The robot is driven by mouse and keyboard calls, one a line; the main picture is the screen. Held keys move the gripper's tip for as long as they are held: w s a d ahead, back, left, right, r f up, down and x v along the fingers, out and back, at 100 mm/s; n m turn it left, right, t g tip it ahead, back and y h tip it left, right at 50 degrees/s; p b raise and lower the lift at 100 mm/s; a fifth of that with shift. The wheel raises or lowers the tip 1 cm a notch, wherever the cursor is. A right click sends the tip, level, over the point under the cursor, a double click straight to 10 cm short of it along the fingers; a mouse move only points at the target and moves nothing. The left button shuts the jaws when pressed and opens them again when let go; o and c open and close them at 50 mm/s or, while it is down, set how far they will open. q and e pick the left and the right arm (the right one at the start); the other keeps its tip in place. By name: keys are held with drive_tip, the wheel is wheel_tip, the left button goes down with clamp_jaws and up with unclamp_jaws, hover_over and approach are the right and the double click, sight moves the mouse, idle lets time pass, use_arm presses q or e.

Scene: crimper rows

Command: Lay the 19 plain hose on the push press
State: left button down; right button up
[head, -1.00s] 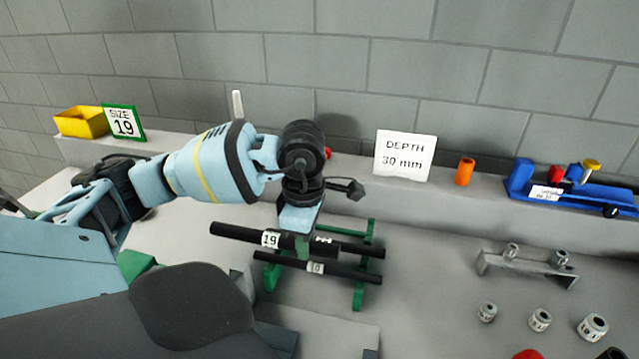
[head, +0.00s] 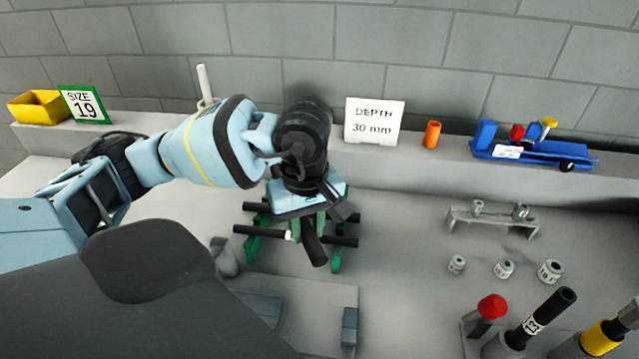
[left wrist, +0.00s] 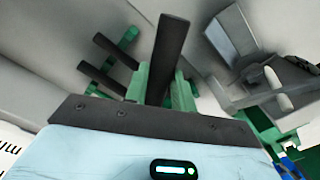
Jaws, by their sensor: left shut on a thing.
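My left gripper (head: 306,222) is shut on a thick black hose (head: 314,248), which I take to be the 19 hose. The hose points toward the front, above the green rack (head: 337,255); its label is hidden. In the left wrist view the hose (left wrist: 170,45) sticks out from between the green fingers (left wrist: 162,88). Thinner black hoses (head: 260,231) lie across the rack beneath. A blue device (head: 535,155) with red and yellow parts stands on the ledge at right. Grey-blue blocks (head: 262,305) sit on a plate in front. I cannot tell which is the push press. My right gripper is not seen.
On the ledge are a yellow bin (head: 38,107), a SIZE 19 sign (head: 83,104), a DEPTH 30 mm sign (head: 374,122) and an orange cylinder (head: 432,134). Grey ferrules (head: 504,268), a small grey stand (head: 490,222) and an upright hose marked 13 (head: 543,318) are at right.

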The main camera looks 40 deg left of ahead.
use_arm(q)
drive_tip(key=d+f+m, duration=0.1)
drive_tip(key=d+m, duration=0.1)
drive_tip(key=m, duration=0.1)
drive_tip(key=s+d+f+m, duration=0.1)
drive_tip(key=d+m, duration=0.1)
drive_tip(key=m, duration=0.2)
drive_tip(key=s+d+f+m+b, duration=0.1)
drive_tip(key=d+m, duration=0.1)
drive_tip(key=m, duration=0.1)
drive_tip(key=shift+f, duration=0.2)
drive_tip(key=shift+s+d+f+m, duration=0.15)
drive_tip(key=shift+d+m, duration=0.15)
drive_tip(key=shift+m, duration=0.3)
drive_tip(key=shift+s+d+f+m, duration=0.1)
drive_tip(key=shift+d+m, duration=0.15)
drive_tip(key=shift+m, duration=0.35)
drive_tip(key=shift+r, duration=0.1)
